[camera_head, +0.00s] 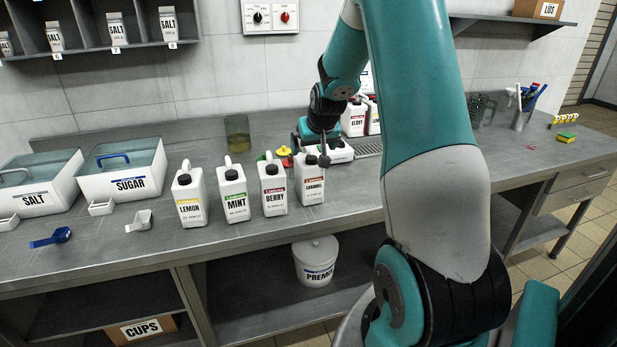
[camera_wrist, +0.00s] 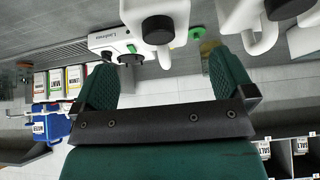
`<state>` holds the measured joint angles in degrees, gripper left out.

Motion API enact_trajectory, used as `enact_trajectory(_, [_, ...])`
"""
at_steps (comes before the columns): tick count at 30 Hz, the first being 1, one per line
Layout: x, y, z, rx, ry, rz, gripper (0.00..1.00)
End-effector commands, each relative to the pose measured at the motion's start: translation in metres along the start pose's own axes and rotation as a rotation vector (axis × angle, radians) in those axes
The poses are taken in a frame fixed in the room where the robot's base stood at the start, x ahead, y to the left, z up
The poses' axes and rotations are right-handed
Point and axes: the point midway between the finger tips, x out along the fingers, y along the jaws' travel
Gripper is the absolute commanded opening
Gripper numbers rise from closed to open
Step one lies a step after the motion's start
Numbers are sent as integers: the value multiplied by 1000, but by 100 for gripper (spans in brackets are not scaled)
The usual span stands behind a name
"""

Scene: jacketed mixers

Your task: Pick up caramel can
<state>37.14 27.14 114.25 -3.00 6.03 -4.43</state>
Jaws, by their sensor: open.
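The caramel can (camera_head: 310,186) is a white jug with an orange-brown label band, upright on the counter at the right end of a row of similar cans. My gripper (camera_head: 324,152) is at the level of its top, close behind and to its right, and partly overlaps it in the head view. In the wrist view my gripper (camera_wrist: 160,66) has its two green fingers spread, with nothing between them. A white can with a black cap (camera_wrist: 158,30), apparently the caramel can, lies just beyond and between the fingertips. Contact cannot be told.
The berry can (camera_head: 273,190) stands close left of the caramel can, then mint (camera_head: 234,196) and lemon (camera_head: 190,198). A white appliance (camera_head: 338,153) stands behind. The salt (camera_head: 38,190) and sugar (camera_head: 128,172) bins are at left.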

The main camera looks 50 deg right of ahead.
Motion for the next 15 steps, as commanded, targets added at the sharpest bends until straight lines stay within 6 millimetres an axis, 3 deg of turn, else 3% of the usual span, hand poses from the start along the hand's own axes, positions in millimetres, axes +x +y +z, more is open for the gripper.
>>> enact_trajectory(15, [58,-2,3,0,-4,-1,100])
